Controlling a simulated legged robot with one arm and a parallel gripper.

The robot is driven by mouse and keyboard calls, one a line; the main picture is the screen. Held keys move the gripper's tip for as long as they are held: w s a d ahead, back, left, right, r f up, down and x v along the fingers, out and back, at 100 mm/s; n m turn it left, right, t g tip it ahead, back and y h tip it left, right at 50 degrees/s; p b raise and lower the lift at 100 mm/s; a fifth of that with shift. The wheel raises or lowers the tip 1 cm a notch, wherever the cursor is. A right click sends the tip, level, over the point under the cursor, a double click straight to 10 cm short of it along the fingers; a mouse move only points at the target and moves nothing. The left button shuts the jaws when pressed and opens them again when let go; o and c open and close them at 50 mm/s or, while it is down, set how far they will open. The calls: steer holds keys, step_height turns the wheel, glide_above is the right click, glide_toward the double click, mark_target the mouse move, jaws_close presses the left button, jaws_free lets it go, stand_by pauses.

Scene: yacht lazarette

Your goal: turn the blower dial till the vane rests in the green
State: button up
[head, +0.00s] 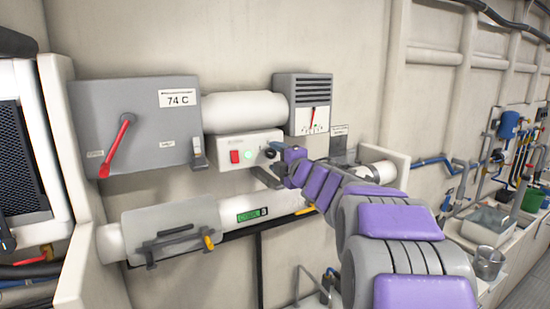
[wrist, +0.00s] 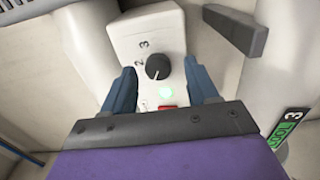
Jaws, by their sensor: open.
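The blower dial (wrist: 158,67) is a black round knob with a pale pointer line on a white control box (head: 238,152). Numbers 2 and 3 are printed beside it in the wrist view. My gripper (wrist: 159,72) is open, its two blue fingers on either side of the dial with gaps showing. In the head view my gripper (head: 267,168) is at the right end of the box and partly covers the dial (head: 271,153). The vane (head: 312,118) is a red needle, nearly upright, in the white window of a grey vented unit (head: 303,88); its green band is too small to make out.
A red switch (head: 235,157) and a lit green lamp (head: 248,155) sit on the box near the dial. A grey cabinet (head: 135,125) with a red lever (head: 117,147) stands left. White pipes run above and below the box. A grey bar (wrist: 235,30) juts beside the box.

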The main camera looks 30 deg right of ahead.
steer(key=shift+w, duration=0.65)
steer(key=c, duration=1)
steer(key=shift+c, duration=0.2)
steer(key=shift+m+p, duration=0.3)
steer(key=shift+p, duration=0.2)
steer(key=m+p, duration=0.4)
steer(key=p, duration=0.1)
steer(key=shift+r+m+p, duration=0.1)
steer(key=shift+m+p, duration=0.2)
steer(key=shift+p, duration=0.1)
steer(key=m+p, duration=0.4)
steer(key=shift+a+p, duration=0.1)
steer(key=shift+p, duration=0.3)
steer(key=shift+f+m+p, duration=0.25)
steer(key=shift+m+p, duration=0.85)
steer(key=shift+m, duration=0.1)
